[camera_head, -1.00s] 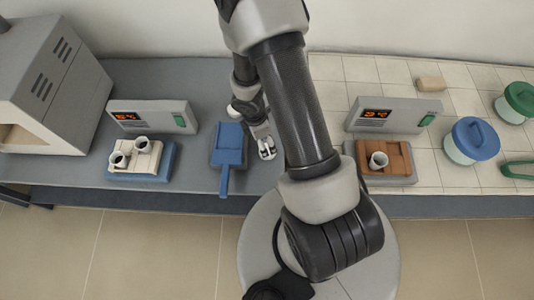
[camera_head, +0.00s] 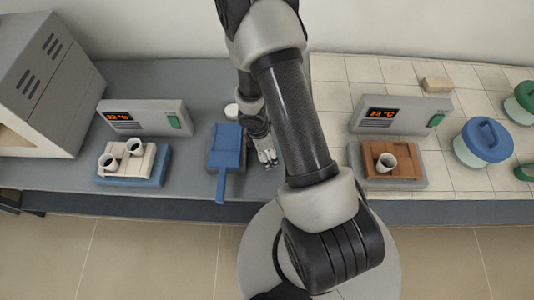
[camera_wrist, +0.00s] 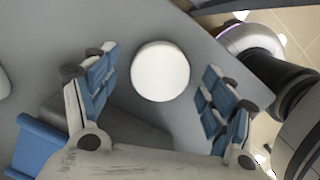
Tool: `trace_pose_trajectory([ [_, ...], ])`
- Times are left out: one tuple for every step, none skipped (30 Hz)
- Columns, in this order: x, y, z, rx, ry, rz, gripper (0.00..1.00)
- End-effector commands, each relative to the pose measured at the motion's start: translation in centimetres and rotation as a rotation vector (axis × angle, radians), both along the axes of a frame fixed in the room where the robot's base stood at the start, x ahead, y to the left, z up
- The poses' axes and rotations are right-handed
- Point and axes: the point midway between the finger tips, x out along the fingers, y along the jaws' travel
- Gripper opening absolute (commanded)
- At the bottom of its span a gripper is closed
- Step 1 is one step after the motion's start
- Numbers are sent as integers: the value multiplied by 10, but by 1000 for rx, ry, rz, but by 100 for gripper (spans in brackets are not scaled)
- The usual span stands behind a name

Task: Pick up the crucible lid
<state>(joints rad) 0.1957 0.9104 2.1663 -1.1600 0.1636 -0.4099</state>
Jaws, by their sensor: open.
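A white round disc, which looks like the crucible lid (camera_wrist: 160,71), lies flat on the grey bench in the wrist view. My gripper (camera_wrist: 165,92) is open, with its blue-padded fingers on either side of the disc and apart from it in the picture. Nothing is held. In the head view my gripper (camera_head: 267,160) is low over the bench, right of the blue dustpan-shaped tray (camera_head: 227,138). A small white round piece (camera_head: 231,110) shows behind that tray; I cannot tell whether it is the same disc.
Two crucibles (camera_head: 120,155) stand on a pale block at the left. Another crucible (camera_head: 386,162) stands on a brown block at the right. A furnace (camera_head: 45,80) is at the far left. A blue-lidded container (camera_head: 483,142) stands on the tiled right side. The bench's front edge is close.

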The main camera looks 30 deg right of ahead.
Motion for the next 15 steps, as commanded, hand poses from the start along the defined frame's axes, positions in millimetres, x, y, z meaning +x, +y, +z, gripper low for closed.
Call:
trace_pose_trajectory([
  [0,0,0,0,0,0,76],
  [0,0,0,0,0,0,74],
  [0,0,0,0,0,0,71],
  [0,0,0,0,0,0,69],
  [0,0,0,0,0,0,67],
  [0,0,0,0,0,0,65],
  [0,0,0,0,0,0,63],
  [0,0,0,0,0,0,61],
  [0,0,0,0,0,0,58],
  [0,0,0,0,0,0,56],
  [0,0,0,0,0,0,54],
  [0,0,0,0,0,0,51],
  [0,0,0,0,0,0,49],
  [0,0,0,0,0,0,47],
  [0,0,0,0,0,0,45],
])
